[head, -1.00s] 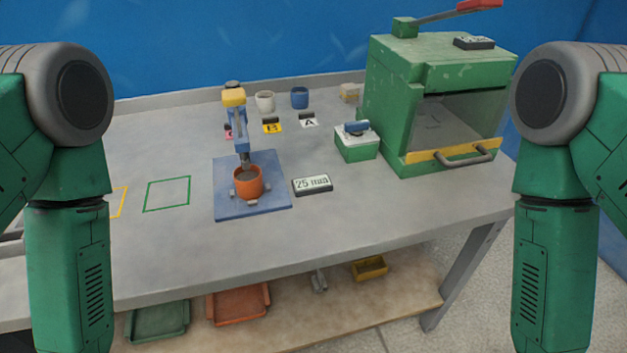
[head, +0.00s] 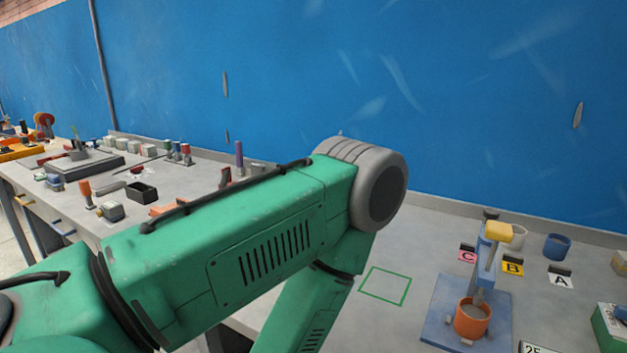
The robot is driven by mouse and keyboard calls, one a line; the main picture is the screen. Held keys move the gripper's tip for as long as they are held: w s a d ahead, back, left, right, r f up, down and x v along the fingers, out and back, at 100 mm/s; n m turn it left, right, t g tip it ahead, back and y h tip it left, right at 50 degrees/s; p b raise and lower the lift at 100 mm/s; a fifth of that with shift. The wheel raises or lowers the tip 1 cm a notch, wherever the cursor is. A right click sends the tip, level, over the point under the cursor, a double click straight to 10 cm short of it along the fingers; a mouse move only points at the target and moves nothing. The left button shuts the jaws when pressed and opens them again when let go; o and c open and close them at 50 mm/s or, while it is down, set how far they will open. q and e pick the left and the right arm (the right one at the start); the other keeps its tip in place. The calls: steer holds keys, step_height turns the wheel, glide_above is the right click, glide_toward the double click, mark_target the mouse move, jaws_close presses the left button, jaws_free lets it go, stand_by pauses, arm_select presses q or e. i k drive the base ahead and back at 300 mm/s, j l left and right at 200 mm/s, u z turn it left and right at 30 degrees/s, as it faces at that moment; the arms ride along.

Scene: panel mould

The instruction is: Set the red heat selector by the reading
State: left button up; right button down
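I cannot make out a red heat selector for certain in the head view. The reading plate (head: 536,348) is cut off at the bottom edge, and only the start of its number shows. A small green box (head: 609,328) with a pale top is partly in view at the right edge. My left arm crosses the middle of the view, but its gripper is out of frame. My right arm and gripper are out of view.
An orange cup (head: 472,318) sits on a blue stand plate (head: 437,318). Cards C (head: 467,256), B (head: 512,269) and A (head: 561,281) lie behind. A green outlined square (head: 385,286) is bare. A cluttered bench (head: 180,175) stands left, partly behind my arm.

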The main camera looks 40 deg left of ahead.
mark_target(136, 170)
steer(key=k+j, duration=0.15)
steer(key=j, duration=0.45)
steer(key=k+j, duration=0.2)
steer(key=j, duration=0.35)
steer(key=k+j, duration=0.15)
steer(key=j, duration=0.45)
steer(key=k+j, duration=0.2)
steer(key=j, duration=0.4)
steer(key=k+j, duration=0.15)
steer(key=j, duration=0.4)
steer(key=k+j, duration=0.2)
steer(key=j, duration=0.4)
steer(key=k+j, duration=0.15)
steer(key=j, duration=0.45)
steer(key=k+j, duration=0.2)
steer(key=j, duration=0.35)
